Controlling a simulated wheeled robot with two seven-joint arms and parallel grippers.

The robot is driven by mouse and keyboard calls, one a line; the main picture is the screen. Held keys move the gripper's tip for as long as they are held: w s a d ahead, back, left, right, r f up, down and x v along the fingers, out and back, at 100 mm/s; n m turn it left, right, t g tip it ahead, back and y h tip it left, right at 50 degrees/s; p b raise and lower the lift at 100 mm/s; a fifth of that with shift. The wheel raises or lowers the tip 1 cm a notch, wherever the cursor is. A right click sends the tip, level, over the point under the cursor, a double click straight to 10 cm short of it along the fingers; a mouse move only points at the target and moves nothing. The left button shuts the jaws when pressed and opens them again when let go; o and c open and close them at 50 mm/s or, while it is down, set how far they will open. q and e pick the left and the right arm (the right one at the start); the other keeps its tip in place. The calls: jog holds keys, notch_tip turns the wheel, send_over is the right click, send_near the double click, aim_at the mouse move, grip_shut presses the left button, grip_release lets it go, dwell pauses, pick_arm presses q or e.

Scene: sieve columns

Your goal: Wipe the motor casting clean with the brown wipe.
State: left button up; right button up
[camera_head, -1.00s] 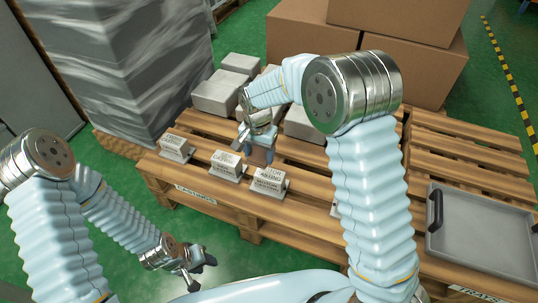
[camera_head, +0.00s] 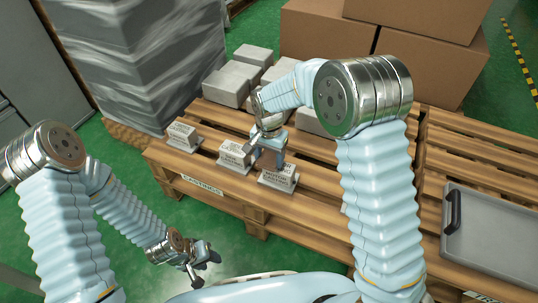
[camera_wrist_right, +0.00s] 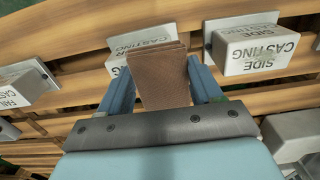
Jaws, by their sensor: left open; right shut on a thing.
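The motor casting (camera_head: 279,176) is a pale grey block whose label seems to read MOTOR CASTING. In the right wrist view, my right gripper (camera_wrist_right: 160,85) is shut on the folded brown wipe (camera_wrist_right: 158,78). The wipe hides part of a labelled casting (camera_wrist_right: 140,38) behind it; I cannot tell if they touch. My left gripper (camera_head: 203,262) is open and empty, low in front of the pallet.
Two other labelled castings (camera_head: 235,156) (camera_head: 183,137) stand to the left on the wooden pallet (camera_head: 215,192). Several plain grey blocks (camera_head: 226,86) lie behind. A grey tray (camera_head: 495,232) sits on the right pallet. Cardboard boxes (camera_head: 420,70) and a wrapped stack (camera_head: 140,60) stand behind.

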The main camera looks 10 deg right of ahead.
jog(key=shift+f+b, duration=0.6)
jog(key=shift+f, duration=0.4)
dwell(0.3)
